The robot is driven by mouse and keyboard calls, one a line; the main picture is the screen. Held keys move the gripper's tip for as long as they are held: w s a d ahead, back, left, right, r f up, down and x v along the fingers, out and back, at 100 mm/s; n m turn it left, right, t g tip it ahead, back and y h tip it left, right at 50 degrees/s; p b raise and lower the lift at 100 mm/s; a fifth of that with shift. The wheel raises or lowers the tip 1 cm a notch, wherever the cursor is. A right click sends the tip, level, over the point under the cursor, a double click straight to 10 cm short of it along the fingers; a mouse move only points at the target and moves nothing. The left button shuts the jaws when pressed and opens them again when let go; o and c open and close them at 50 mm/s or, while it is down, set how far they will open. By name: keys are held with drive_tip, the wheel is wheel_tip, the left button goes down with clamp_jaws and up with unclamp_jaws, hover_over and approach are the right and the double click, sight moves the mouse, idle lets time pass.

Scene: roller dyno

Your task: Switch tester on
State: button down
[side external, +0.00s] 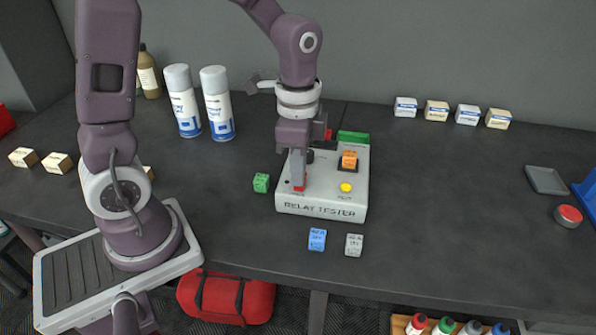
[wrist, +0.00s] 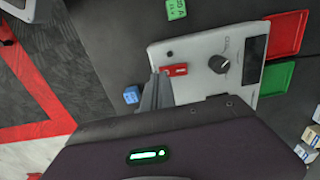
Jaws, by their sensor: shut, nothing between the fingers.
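The relay tester (side external: 318,209) is a light grey box on the dark bench, lettered RELAY TESTER in front. Its red switch (wrist: 176,70) shows in the wrist view; in the side view it is mostly behind my fingers. My gripper (side external: 299,184) points down over the front left of the tester, shut and empty. In the wrist view its fingertips (wrist: 156,76) are right beside one end of the red switch; I cannot tell whether they touch it. A black knob (wrist: 219,63) and a dark display (wrist: 255,47) sit farther along the panel. An orange relay (side external: 349,160) and yellow button (side external: 346,187) are on top.
A green relay (side external: 261,183) lies left of the tester; a blue relay (side external: 317,239) and a grey one (side external: 354,245) lie in front. Red (wrist: 287,32) and green (wrist: 276,77) trays are behind it. Spray cans (side external: 218,104) stand back left.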

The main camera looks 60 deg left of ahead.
wheel_tip(320, 180, up, 14)
drive_tip(key=s+d, duration=0.2)
drive_tip(key=shift+a, duration=0.1)
idle(0.3)
